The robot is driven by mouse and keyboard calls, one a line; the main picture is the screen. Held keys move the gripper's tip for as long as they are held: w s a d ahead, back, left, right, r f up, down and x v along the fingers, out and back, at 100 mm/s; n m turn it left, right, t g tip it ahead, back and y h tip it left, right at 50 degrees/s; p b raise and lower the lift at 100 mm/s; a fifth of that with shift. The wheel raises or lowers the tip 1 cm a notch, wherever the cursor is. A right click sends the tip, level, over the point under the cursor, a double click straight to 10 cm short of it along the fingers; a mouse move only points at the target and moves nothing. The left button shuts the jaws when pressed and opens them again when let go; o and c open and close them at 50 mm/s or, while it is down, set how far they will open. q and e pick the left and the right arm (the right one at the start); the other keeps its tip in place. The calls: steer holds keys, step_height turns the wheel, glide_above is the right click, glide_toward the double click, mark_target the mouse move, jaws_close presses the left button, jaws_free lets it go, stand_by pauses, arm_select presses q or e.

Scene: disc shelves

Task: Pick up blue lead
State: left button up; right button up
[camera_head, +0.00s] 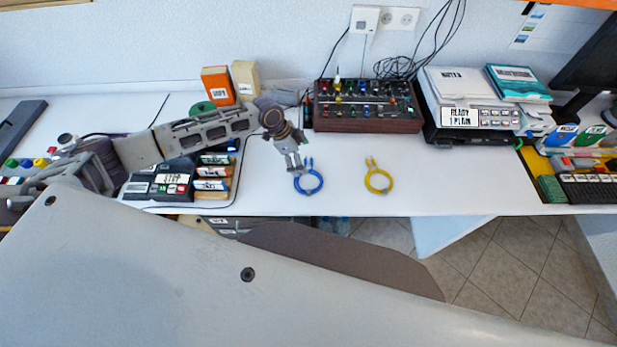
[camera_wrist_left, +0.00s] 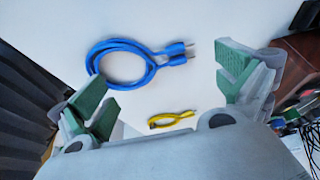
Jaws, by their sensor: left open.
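The blue lead (camera_head: 309,183) lies coiled on the white table, with its two plug ends pointing away toward the back. In the left wrist view the blue lead (camera_wrist_left: 118,62) shows beyond and between the two green-padded fingertips of my left gripper (camera_wrist_left: 165,92). The fingers are spread wide with nothing between the pads. My right gripper is not in view.
A yellow lead (camera_head: 378,181) lies coiled to the right. A control panel with coloured knobs (camera_head: 367,112) stands behind. A printer-like box (camera_head: 475,105) is at the back right. Small boxes (camera_head: 212,178) stand left of the leads. The table's front edge is close to both leads.

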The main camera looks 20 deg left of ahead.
mark_target(308, 166)
arm_select(q)
steer(key=shift+w+x, duration=0.1)
steer(key=shift+x, duration=0.95)
steer(key=shift+w+x, duration=0.15)
steer(key=shift+x, duration=0.95)
steer(key=shift+s, duration=0.1)
steer(key=c, duration=1.2)
